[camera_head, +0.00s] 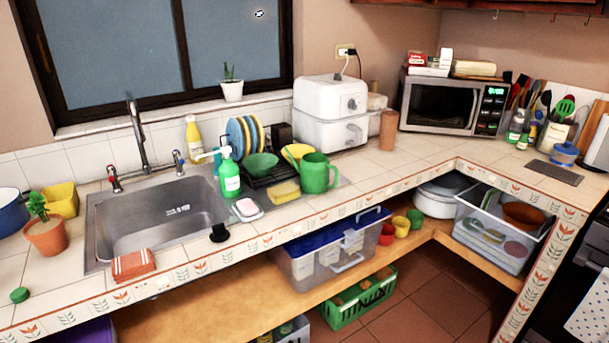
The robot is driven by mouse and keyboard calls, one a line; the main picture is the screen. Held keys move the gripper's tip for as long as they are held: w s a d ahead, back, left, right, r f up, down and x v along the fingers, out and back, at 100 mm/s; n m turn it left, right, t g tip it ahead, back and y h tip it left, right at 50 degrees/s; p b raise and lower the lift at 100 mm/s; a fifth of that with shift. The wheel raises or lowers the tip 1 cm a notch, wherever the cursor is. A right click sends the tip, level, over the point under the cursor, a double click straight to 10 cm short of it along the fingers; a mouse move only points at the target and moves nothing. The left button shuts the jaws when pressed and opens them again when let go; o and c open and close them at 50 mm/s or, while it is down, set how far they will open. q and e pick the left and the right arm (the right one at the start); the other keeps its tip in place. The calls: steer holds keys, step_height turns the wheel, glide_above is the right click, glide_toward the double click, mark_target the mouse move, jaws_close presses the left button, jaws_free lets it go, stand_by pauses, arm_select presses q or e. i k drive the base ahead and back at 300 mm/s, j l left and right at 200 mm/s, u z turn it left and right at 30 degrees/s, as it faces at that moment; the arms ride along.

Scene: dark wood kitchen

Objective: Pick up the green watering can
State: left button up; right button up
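The green watering can (316,175) stands upright on the tiled counter, right of the sink. A yellow sponge (285,191) lies just left of it, near the counter's front edge. A black dish rack (268,176) with a green bowl (261,165) and a yellow bowl (295,153) stands behind and left of it. Neither of my grippers shows in the head view, so their state is hidden.
A green soap bottle (229,175) and a soap dish (246,208) stand beside the steel sink (160,215). A white appliance (331,110) stands behind the can. The counter (375,167) right of the can is clear. A clear bin (330,250) sits on the shelf below.

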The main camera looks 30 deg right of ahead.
mark_target(313, 169)
steer(key=i+j+z, duration=0.5)
steer(key=i, duration=0.25)
steer(key=j, duration=0.15)
